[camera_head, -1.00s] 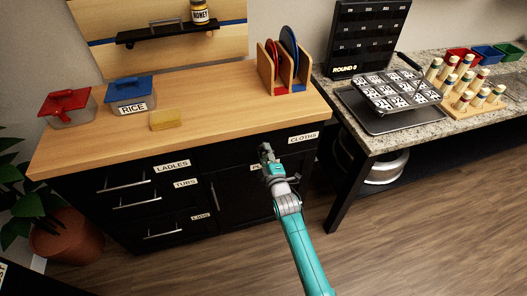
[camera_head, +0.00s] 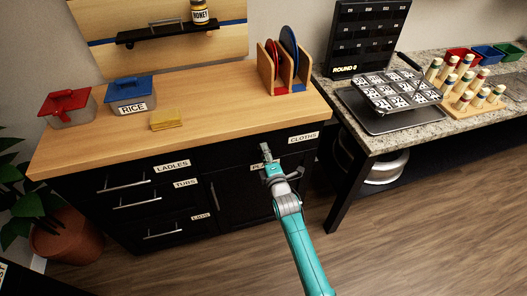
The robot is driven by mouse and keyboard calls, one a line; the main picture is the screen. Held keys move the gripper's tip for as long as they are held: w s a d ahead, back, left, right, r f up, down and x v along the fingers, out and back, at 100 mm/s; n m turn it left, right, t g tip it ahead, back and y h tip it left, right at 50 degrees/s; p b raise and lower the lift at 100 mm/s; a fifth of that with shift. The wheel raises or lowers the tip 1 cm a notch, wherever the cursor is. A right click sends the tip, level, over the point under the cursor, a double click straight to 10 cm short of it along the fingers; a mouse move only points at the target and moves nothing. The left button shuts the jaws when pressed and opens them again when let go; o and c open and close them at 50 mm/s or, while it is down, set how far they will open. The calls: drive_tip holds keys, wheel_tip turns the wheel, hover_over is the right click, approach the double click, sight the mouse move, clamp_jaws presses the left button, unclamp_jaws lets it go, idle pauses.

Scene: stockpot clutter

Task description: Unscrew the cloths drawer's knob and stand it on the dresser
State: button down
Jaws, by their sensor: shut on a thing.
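The cloths drawer, marked by its CLOTHS label (camera_head: 303,137), is a black front at the upper right of the dresser. My gripper (camera_head: 266,151) is in front of this drawer, left of the label, just below the wooden top. It is shut on the drawer's knob, which its fingers hide; I cannot tell whether the knob is still joined to the drawer. The dresser (camera_head: 200,106) has a light wooden top and black fronts.
A yellow sponge (camera_head: 167,120), a blue-lidded RICE box (camera_head: 131,93) and a red-lidded box (camera_head: 68,106) stand on the dresser's left. A wooden rack (camera_head: 284,74) stands at the back right. The top's front middle is clear. A granite table (camera_head: 420,125) stands right.

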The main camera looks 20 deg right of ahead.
drive_tip(key=n, duration=0.4)
drive_tip(key=shift+n, duration=0.3)
drive_tip(key=c, duration=0.7)
unclamp_jaws()
drive_tip(key=m, duration=0.5)
